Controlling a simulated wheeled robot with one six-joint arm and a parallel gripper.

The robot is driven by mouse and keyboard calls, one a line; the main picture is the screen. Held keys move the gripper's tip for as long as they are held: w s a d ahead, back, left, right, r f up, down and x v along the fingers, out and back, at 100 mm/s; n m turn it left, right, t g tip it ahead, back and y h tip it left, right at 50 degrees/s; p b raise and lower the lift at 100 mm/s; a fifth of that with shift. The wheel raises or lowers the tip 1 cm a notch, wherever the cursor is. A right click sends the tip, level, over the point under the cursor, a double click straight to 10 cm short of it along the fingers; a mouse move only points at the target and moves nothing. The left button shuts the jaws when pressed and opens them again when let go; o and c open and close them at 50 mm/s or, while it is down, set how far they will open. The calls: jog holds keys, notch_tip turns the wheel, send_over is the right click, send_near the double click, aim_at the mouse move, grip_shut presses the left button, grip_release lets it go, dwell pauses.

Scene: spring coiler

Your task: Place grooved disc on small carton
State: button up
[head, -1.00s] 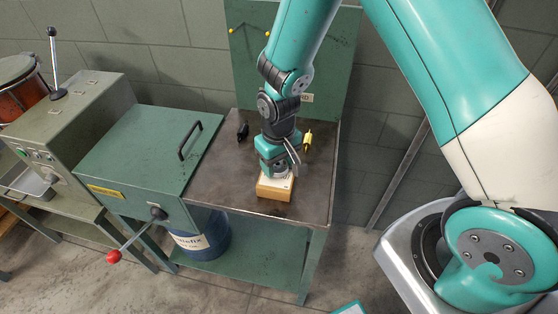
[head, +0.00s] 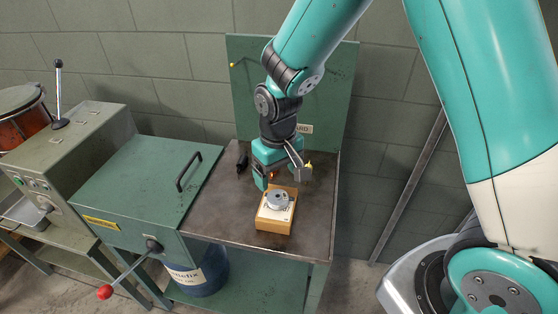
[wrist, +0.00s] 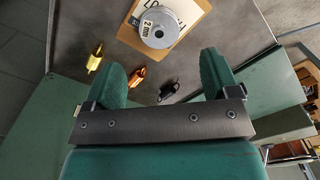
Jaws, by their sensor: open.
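The grooved disc (head: 277,200) is a grey metal round with a hub. It rests on top of the small carton (head: 272,224), a tan box with a white label, standing on the metal table. In the wrist view the disc (wrist: 158,24) carries a "2 mm" mark and sits on the carton (wrist: 196,14), apart from the fingers. My gripper (head: 287,180) is open and empty, above and behind the disc in the head view. Its two green fingers (wrist: 166,82) show in the wrist view with nothing between them.
A black item (head: 242,163) and a yellow item (head: 308,167) lie at the table's back; the wrist view also shows an orange item (wrist: 137,77). A green machine with a handled lid (head: 150,190) stands left. A green panel rises behind. The table's front right (head: 317,230) is clear.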

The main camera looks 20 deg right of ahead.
jog(key=s+a+r+n+y, duration=0.2)
jog(key=s+r, duration=0.6)
jog(key=s, duration=0.1)
jog(key=s+a+r+n+y, duration=0.2)
jog(key=s+r, duration=0.7)
jog(key=s, duration=0.1)
jog(key=shift+s+a+n, duration=0.15)
jog(key=shift+s+n, duration=0.15)
jog(key=shift+n, duration=0.1)
